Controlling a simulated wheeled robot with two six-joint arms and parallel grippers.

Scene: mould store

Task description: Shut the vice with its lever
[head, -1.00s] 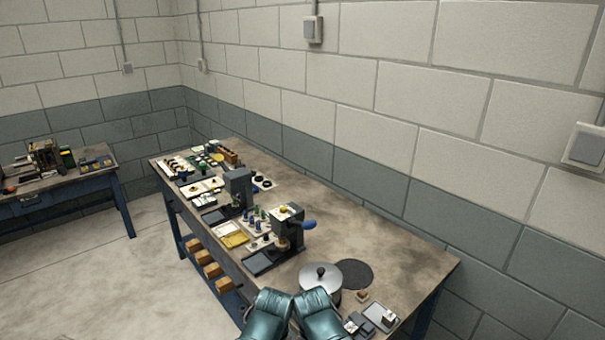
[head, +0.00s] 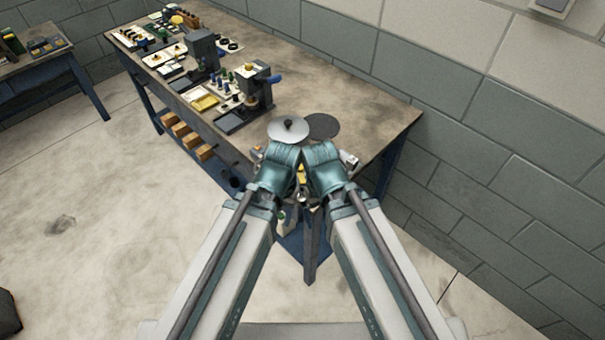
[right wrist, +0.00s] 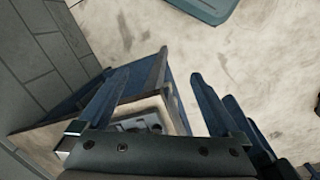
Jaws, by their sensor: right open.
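On the long bench stands a dark grey machine (head: 255,84) with a blue lever (head: 274,79) pointing right; at this size I cannot tell whether it is the vice or how its jaws stand. Another dark grey machine (head: 203,50) stands farther along the bench. My left gripper's jaws cannot be made out.
A round metal lid (head: 288,130) with a black knob and a dark round mat (head: 322,126) lie near my arms. Yellow and white trays (head: 204,102) and small parts crowd the bench's left edge. The bench top (head: 340,85) towards the wall is clear. Open floor (head: 90,240) lies left.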

